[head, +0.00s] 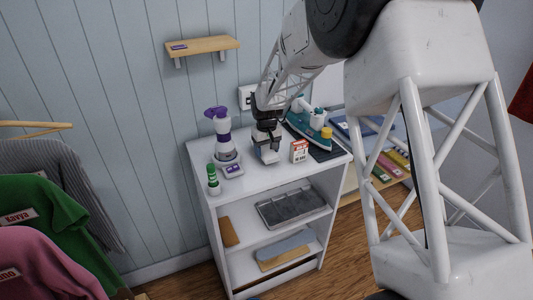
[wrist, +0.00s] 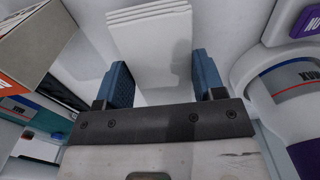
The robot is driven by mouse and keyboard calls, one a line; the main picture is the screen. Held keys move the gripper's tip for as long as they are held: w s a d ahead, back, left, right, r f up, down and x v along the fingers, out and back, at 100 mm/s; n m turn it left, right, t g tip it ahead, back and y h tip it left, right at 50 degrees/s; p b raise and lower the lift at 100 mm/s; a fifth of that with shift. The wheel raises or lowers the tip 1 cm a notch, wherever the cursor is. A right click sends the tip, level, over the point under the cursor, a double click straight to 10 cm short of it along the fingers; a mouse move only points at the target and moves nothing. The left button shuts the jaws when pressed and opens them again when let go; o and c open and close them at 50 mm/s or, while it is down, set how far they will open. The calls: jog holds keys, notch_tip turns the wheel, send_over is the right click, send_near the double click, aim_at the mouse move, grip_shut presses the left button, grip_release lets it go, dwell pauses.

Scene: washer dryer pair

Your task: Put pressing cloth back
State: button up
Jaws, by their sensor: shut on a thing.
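My gripper (head: 268,152) is over the white top of the shelf unit (head: 262,183), between the spray bottle and the iron. In the wrist view its two blue fingers (wrist: 162,82) stand apart on either side of a white, folded, layered thing (wrist: 150,28), which looks like the pressing cloth. The gripper is shut on it. In the head view the cloth is mostly hidden by the gripper, and I cannot tell whether it touches the top.
A purple-and-white spray bottle (head: 222,135), green-capped bottle (head: 213,181) and small purple-labelled item (head: 233,171) stand left. A red-and-white box (head: 299,151) and teal iron (head: 306,122) are right. A tray (head: 292,207) lies below. A wooden wall shelf (head: 210,45) is mostly bare.

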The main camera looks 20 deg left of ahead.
aim_at(267, 151)
jog(key=shift+f, duration=0.9)
jog(key=shift+f, duration=0.1)
jog(key=o, duration=0.9)
notch_tip(267, 151, up, 12)
jog(key=shift+d, duration=0.1)
dwell(0.7)
